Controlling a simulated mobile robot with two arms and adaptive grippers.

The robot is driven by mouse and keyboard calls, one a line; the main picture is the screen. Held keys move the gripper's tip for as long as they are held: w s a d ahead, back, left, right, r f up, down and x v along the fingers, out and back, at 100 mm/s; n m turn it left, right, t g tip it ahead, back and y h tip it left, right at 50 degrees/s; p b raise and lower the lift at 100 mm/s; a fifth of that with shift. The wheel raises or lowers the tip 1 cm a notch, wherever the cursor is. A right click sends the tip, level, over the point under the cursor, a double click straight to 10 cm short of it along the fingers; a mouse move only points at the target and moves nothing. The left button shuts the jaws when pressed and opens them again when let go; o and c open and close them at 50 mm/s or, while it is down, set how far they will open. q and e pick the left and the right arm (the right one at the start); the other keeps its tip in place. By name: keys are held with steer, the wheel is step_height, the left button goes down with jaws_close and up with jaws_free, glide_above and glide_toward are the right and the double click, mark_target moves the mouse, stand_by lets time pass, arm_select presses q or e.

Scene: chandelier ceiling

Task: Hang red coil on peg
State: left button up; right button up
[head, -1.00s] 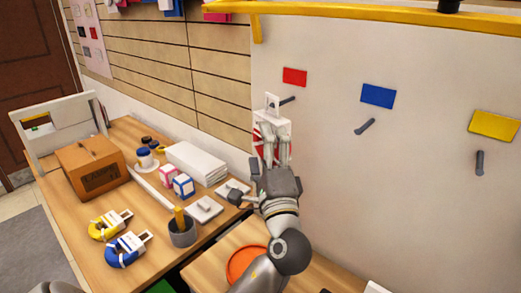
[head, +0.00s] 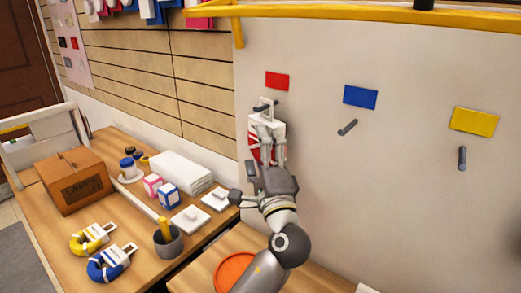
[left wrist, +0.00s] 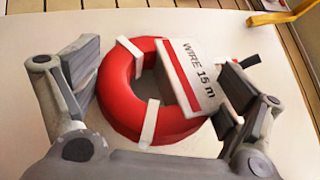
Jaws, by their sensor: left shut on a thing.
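The red coil (left wrist: 120,95) has white bands and a white tag (left wrist: 190,85) reading "WIRE 15 m". My left gripper (head: 267,138) is shut on the coil at the white panel, below the red card (head: 277,81). In the left wrist view, one finger lies at the tag's right side and the other beside the coil's left. In the head view, the tag's slotted top end overlaps the dark peg (head: 273,105) under the red card. I cannot tell whether the peg passes through the slot. The gripper hides part of the coil (head: 254,145). My right gripper is out of view.
Pegs stand under the blue card (head: 360,96) and yellow card (head: 474,121). The wooden table (head: 140,240) holds a yellow coil (head: 82,243), a blue coil (head: 100,270), a cardboard box (head: 70,185) and a grey cup (head: 168,242). A yellow rail (head: 350,18) runs along the panel's top.

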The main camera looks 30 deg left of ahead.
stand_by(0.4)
arm_select(q)
steer(key=o, duration=0.9)
steer(key=v, duration=1.2)
